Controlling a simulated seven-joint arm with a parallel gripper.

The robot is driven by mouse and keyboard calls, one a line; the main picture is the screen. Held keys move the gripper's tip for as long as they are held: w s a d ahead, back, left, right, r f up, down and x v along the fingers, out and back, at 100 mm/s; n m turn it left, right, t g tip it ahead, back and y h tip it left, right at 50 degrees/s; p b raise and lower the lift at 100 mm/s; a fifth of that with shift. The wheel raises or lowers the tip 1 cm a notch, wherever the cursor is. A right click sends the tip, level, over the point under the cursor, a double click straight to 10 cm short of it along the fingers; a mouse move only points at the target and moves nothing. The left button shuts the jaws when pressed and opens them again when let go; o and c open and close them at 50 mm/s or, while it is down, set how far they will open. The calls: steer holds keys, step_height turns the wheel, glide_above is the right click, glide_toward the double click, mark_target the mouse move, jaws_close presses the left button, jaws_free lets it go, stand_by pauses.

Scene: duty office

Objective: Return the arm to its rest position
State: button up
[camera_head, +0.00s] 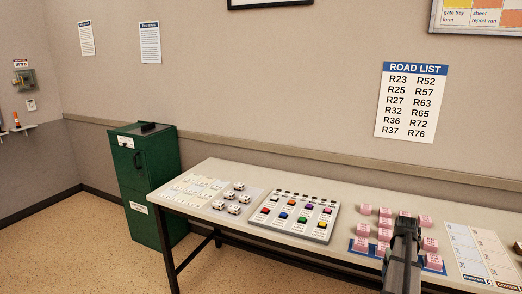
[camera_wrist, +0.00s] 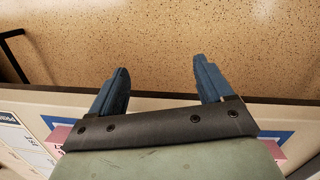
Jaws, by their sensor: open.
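My gripper (camera_wrist: 160,82) is open and empty in the wrist view, its two blue-grey fingers spread apart. The speckled floor shows between and beyond the fingertips, past the table's edge. In the head view my dark arm (camera_head: 403,255) reaches in from the bottom right, over the table (camera_head: 235,176). It covers part of the blue mat (camera_head: 359,246) and some of the pink blocks (camera_head: 363,230) there. The fingertips cannot be made out in the head view.
A grey board with coloured pieces (camera_head: 294,217) lies mid-table, with several small white vehicles (camera_head: 233,209) to its left. A green cabinet (camera_head: 146,185) stands at the table's left end. A road list (camera_head: 411,102) hangs on the wall.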

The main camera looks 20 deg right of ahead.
steer(key=w+a+f+n+g+y, duration=0.1)
steer(key=a+f+n, duration=0.1)
steer(key=a+f, duration=1.15)
steer(key=a+f+n+g, duration=0.1)
steer(key=a+f, duration=1)
steer(key=a, duration=0.6)
steer(key=s+a+f+n+g, duration=0.1)
steer(key=s+a+f, duration=0.3)
steer(key=s+a, duration=0.3)
steer(key=s+a+f+n+g, duration=0.1)
steer(key=s+a+f, duration=0.3)
steer(key=s+a, duration=0.4)
steer(key=s+a+f+n+g+h, duration=0.1)
steer(key=s+a+f, duration=0.3)
steer(key=s+a, duration=0.3)
steer(key=shift+s+a+f+n, duration=0.15)
steer(key=shift+s+a+n, duration=0.15)
steer(key=shift+s+a, duration=0.15)
